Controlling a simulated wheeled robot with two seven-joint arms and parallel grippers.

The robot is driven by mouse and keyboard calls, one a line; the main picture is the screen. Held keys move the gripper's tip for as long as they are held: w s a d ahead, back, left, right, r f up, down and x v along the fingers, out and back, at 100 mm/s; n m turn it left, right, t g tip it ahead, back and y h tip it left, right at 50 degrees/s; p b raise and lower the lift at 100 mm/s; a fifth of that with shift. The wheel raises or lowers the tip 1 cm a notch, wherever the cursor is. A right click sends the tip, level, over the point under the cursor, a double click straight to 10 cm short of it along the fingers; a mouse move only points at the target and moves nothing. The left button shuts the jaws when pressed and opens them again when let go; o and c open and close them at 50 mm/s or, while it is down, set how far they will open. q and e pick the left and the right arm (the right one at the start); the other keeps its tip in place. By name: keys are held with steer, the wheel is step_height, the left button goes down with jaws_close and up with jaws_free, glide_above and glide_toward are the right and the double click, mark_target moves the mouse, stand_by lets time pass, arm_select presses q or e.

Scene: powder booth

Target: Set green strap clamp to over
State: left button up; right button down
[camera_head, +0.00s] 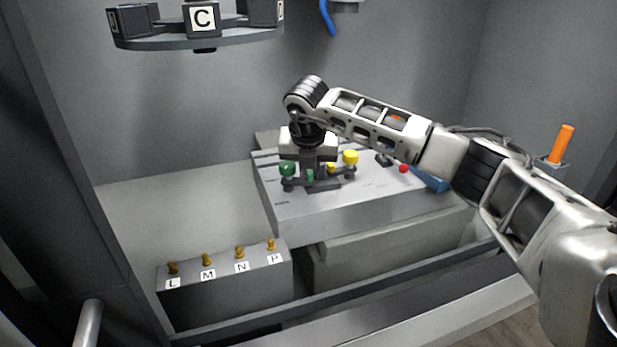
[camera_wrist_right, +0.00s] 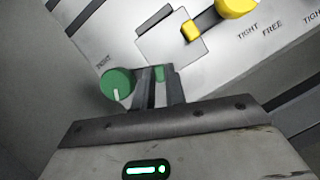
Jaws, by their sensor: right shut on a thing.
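The green strap clamp shows its round green knob (camera_head: 288,168) at the left end of the grey sloped panel (camera_head: 345,205). In the right wrist view the green knob (camera_wrist_right: 117,84) has a white mark and sits just left of my fingers. A small green part (camera_wrist_right: 158,73) of the clamp shows between the fingertips. My right gripper (camera_head: 310,172) points down and is shut on this green part; it also shows in the right wrist view (camera_wrist_right: 160,90). The fingers hide much of the clamp. My left gripper is out of view.
A yellow clamp knob (camera_head: 351,157) stands close right of the gripper, with TIGHT and FREE printed nearby. A red knob (camera_head: 403,169) and a blue part (camera_head: 430,180) lie farther right. A block (camera_head: 225,290) with labelled brass pegs stands front left. A carousel (camera_head: 200,40) hangs upper left.

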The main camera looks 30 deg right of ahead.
steer(key=c, duration=1.7)
jaws_free()
steer(key=b+v, duration=0.2)
steer(key=v, duration=1.4)
